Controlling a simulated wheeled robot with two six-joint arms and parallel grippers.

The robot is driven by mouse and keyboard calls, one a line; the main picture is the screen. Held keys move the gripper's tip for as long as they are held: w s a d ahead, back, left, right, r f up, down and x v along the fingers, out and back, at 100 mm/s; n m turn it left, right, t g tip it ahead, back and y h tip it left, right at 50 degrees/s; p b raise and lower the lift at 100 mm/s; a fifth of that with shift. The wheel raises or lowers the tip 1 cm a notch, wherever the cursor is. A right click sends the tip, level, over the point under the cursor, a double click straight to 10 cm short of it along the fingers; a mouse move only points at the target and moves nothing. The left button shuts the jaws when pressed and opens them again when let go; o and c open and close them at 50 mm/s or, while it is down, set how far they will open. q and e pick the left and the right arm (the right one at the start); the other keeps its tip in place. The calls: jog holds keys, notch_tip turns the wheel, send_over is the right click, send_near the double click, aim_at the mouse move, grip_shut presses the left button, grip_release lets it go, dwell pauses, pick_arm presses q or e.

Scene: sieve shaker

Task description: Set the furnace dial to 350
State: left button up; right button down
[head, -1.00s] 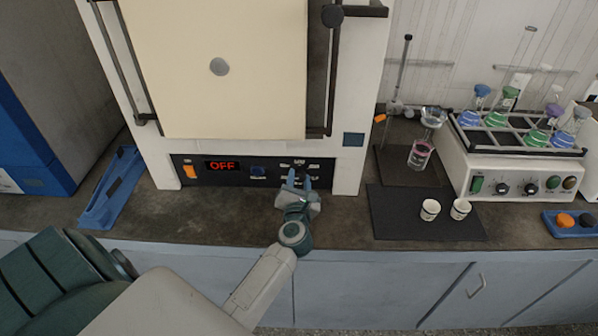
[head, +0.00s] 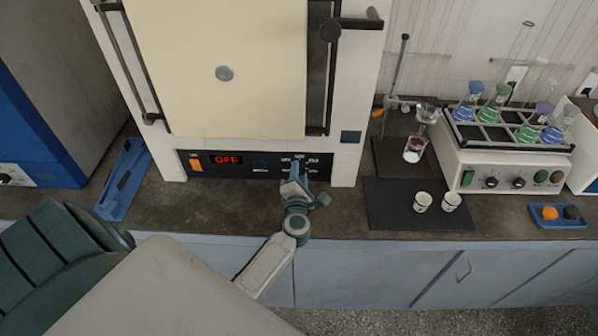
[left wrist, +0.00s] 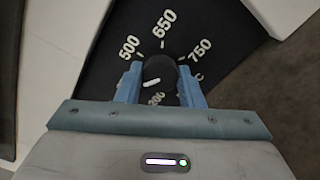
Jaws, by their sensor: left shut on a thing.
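The furnace dial (left wrist: 158,74) is a round black knob with a short white pointer mark, on a dark panel with white numbers. In the left wrist view 500, 650 and 750 show around it; a lower number is partly hidden by the knob and gripper. The pointer mark slants to the lower left of the picture, towards no number that I can read clearly. My left gripper (left wrist: 160,86) is shut on the dial, a blue finger on each side. In the head view my left gripper (head: 297,172) covers the dial at the panel's right part. My right gripper is not in view.
The furnace display (head: 227,160) reads OFF in red, beside an orange switch (head: 195,162). The furnace door (head: 220,100) above is closed. To the right are two small cups (head: 423,202) on a dark mat (head: 390,214) and a shaker (head: 500,172) with flasks.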

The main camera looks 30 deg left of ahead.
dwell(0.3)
pick_arm(q)
jog(key=o, duration=1)
jog(key=b+v, duration=0.2)
jog(key=v, duration=0.8)
jog(key=shift+d+f+b, duration=0.1)
jog(key=shift+f+b, duration=0.05)
jog(key=shift+b, duration=0.15)
jog(key=shift+s+d, duration=0.2)
jog(key=shift+s, duration=0.1)
